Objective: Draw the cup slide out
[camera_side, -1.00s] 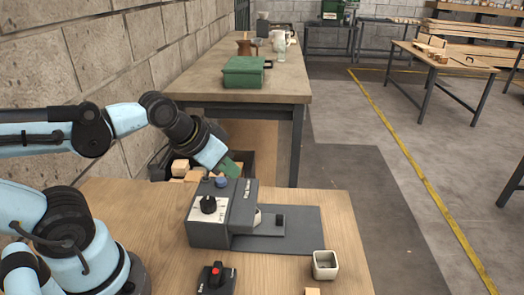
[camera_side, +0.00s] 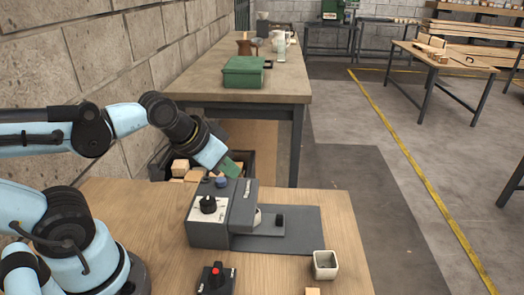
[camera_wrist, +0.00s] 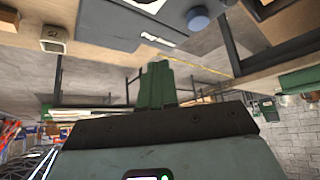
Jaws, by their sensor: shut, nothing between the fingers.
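A grey machine (camera_side: 228,210) stands on the wooden table in the side view, with a black dial and a blue knob (camera_side: 222,182) on top. A low slide (camera_side: 258,228) juts from its right side, with a small dark upright block (camera_side: 280,219) on it. A pale rounded part, perhaps a cup, shows only partly between machine and block. My gripper (camera_side: 232,169), with green fingers, is shut and empty, above and behind the machine near the blue knob. In the wrist view the shut fingers (camera_wrist: 156,84) show, with the blue knob (camera_wrist: 197,19) beyond them.
A small square pale pot (camera_side: 325,265) stands at the front right. A black control box with a red button (camera_side: 216,278) is at the front. A dark crate of wooden blocks (camera_side: 180,168) sits behind the table.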

